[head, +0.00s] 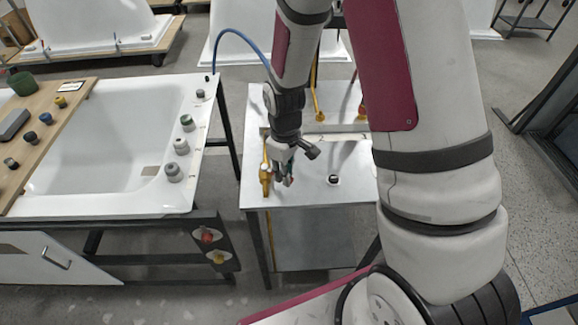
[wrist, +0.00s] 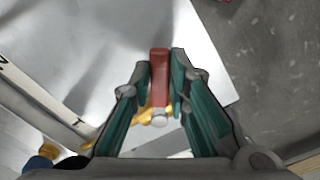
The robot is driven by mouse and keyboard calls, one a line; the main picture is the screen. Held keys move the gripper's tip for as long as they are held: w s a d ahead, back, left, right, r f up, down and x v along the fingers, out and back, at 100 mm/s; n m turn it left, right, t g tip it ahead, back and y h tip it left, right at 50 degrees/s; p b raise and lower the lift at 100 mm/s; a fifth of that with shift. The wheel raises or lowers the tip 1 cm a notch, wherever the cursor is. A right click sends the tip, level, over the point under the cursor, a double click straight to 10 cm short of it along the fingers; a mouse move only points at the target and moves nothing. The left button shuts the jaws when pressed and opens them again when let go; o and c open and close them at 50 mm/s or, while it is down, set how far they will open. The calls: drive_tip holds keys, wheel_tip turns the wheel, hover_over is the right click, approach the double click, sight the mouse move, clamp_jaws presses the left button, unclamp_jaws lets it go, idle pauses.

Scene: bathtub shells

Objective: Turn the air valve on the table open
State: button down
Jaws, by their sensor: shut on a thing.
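The air valve has a brass-yellow body (head: 265,178) standing near the left edge of the metal table (head: 310,205) in the head view. Its red lever handle (wrist: 159,75) shows clearly in the wrist view, with the yellow body (wrist: 148,117) and a round silver part below it. My gripper (head: 284,178) is down at the valve, and its fingers partly hide the handle in the head view. In the wrist view my gripper (wrist: 161,72) has one fingertip on each side of the red handle and is shut on it.
A white bathtub shell (head: 110,150) with several knobs on its rim stands left of the table. Yellow fittings (head: 319,115) sit at the table's back. A small dark-and-white piece (head: 333,180) lies right of my gripper. The table's front is clear.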

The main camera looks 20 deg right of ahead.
drive_tip(key=m, duration=0.1)
drive_tip(key=s+a+m, duration=0.1)
drive_tip(key=m, duration=0.1)
drive_tip(key=shift+a+p, duration=0.3)
drive_tip(key=a+m, duration=0.2)
drive_tip(key=m, duration=0.1)
drive_tip(key=shift+s+m+p, duration=0.25)
drive_tip(key=shift+m+p, duration=0.05)
drive_tip(key=shift+p, duration=0.1)
drive_tip(key=shift+w+a+m+p, duration=0.2)
drive_tip(key=shift+a+m, duration=0.45)
drive_tip(key=shift+m, duration=0.45)
drive_tip(key=shift+w+a+m+p, duration=0.1)
drive_tip(key=shift+a+m+p, duration=0.15)
drive_tip(key=shift+a+m, duration=0.65)
drive_tip(key=shift+d+m, duration=0.2)
drive_tip(key=shift+m, duration=0.1)
drive_tip(key=c, duration=1.5)
unclamp_jaws()
wheel_tip(320, 180, up, 12)
drive_tip(key=shift+r, duration=0.1)
